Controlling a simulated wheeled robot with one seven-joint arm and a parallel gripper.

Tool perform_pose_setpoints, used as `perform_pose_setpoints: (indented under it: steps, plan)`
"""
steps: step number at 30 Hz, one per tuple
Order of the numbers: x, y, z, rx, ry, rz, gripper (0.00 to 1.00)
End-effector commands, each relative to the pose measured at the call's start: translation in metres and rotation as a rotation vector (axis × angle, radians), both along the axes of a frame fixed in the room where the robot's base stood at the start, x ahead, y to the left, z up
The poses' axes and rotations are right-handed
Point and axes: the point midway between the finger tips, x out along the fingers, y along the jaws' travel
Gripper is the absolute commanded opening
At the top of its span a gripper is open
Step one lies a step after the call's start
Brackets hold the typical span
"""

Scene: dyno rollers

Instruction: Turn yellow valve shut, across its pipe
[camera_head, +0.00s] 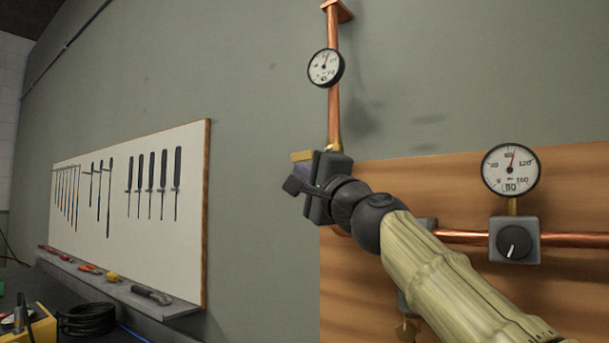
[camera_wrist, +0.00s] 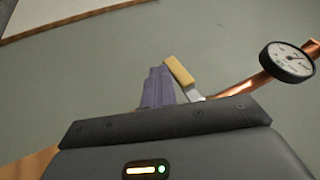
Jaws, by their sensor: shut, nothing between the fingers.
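The yellow valve handle (camera_head: 301,156) shows in the head view at the foot of the upright copper pipe (camera_head: 333,100). It sticks out to the left, roughly across the pipe; the valve body is mostly hidden behind my wrist. In the wrist view the yellow handle (camera_wrist: 179,70) sits on a grey lever and angles away from the copper pipe (camera_wrist: 255,88). My gripper (camera_head: 301,169) is just below the handle. Its purple fingers (camera_wrist: 157,87) are shut and empty, close to the left of the handle in the wrist view; I cannot tell whether they touch it.
A round gauge (camera_head: 325,67) is on the upright pipe above the valve. A second gauge (camera_head: 510,169) and a grey box with a black knob (camera_head: 514,242) are on the wooden panel (camera_head: 570,180) to the right. A tool board (camera_head: 140,220) hangs at left.

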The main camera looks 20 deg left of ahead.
Motion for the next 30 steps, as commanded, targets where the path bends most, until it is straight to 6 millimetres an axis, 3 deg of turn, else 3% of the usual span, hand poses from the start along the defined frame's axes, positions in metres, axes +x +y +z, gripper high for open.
perform_pose_setpoints:
  steps: [17, 30]
  plan:
    - [0.0, 0.0, -0.001, 0.001, 0.0, -0.001, 0.0]
    - [0.0, -0.002, -0.042, 0.001, 0.0, 0.0, 0.0]
